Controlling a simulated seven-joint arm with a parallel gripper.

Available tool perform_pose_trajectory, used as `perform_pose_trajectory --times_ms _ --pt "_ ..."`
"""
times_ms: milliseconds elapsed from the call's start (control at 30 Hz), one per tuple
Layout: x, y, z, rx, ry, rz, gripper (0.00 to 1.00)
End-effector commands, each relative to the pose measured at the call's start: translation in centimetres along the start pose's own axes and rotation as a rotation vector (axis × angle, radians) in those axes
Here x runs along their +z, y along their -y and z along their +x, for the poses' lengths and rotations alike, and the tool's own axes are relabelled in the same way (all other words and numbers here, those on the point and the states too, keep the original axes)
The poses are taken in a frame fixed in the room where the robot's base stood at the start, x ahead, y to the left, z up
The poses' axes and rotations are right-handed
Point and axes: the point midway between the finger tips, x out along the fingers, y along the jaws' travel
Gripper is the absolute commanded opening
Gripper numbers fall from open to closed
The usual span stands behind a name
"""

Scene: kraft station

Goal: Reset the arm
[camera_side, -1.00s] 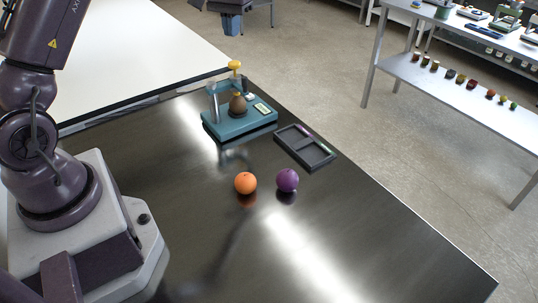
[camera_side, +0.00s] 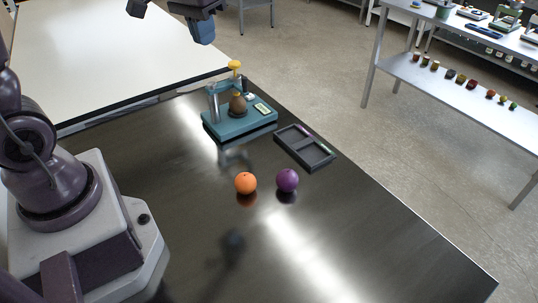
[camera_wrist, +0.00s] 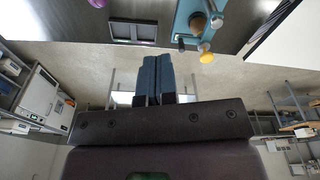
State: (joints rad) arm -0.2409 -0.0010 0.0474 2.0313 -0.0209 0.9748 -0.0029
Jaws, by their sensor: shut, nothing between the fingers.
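My gripper (camera_side: 204,31) hangs at the top of the side view, high and apart from the objects on the dark table. Its blue fingers are together in the wrist view (camera_wrist: 157,80), with nothing between them. Most of my arm is outside the side view; its lower part shows at the left edge.
An orange ball (camera_side: 245,184) and a purple ball (camera_side: 287,180) rest on the glossy dark table (camera_side: 340,230). Behind them are a teal device (camera_side: 240,126) with a yellow knob and a dark divided tray (camera_side: 312,160). A shelf unit (camera_side: 470,95) stands right.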

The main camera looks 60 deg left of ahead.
Motion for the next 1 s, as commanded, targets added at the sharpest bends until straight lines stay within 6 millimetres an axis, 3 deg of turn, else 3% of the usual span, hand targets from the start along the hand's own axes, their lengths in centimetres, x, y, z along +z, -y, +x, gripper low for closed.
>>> perform_pose_trajectory --times_ms 33,200,400,633,1000 --pt "2.0 -1.0 -1.1 0.006 -0.037 0.037 0.00" --pt "8.0 -3.1 -2.9 0.025 -0.141 0.145 0.00" --pt "12.8 -4.4 -3.9 0.049 -0.258 0.244 0.00" --pt "13.8 -5.1 -5.7 0.074 -0.351 0.290 0.00" --pt "13.8 -5.2 -5.7 0.075 -0.350 0.294 0.00"
